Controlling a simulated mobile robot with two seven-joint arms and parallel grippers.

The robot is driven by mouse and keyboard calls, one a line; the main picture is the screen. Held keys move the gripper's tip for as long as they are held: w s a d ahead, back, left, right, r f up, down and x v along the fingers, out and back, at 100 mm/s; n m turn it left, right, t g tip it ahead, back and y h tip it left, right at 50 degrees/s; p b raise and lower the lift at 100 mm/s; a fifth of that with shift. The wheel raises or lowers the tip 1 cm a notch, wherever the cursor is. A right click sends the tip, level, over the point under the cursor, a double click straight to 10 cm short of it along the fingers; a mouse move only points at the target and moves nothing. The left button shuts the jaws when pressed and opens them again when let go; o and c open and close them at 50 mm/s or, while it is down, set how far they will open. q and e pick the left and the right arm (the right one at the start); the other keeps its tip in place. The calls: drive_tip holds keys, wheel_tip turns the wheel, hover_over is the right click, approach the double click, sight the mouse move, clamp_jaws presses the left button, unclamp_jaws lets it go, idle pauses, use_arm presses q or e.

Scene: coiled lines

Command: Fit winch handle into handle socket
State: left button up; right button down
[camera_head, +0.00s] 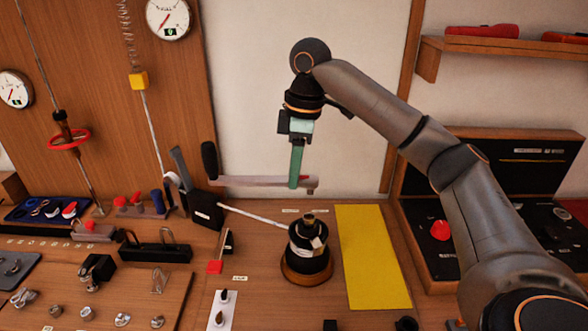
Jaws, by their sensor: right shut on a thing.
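My right gripper (297,184) is shut on the winch handle (250,181), near the right end of its grey bar. The handle hangs level in the air, with its black grip (209,160) upright at the left end. A short stub (312,191) shows at its right end. The black winch (309,248) stands on the bench on a round wooden base, below the stub. The handle socket (309,218) is at its top, and a clear gap shows between it and the handle. My left gripper is not in view.
A yellow mat (366,258) lies right of the winch. A white line (254,215) runs from the winch to a black block (206,210) at left. A console with a red knob (440,230) stands at right. Small fittings crowd the left side.

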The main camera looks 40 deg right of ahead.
drive_tip(key=shift+f, duration=2.95)
drive_tip(key=shift+f, duration=0.25)
drive_tip(key=shift+f+b, duration=0.35)
drive_tip(key=shift+f, duration=0.75)
drive_tip(key=shift+c, duration=1)
unclamp_jaws()
drive_tip(key=shift+r+p, duration=0.35)
drive_tip(key=shift+r, duration=2.1)
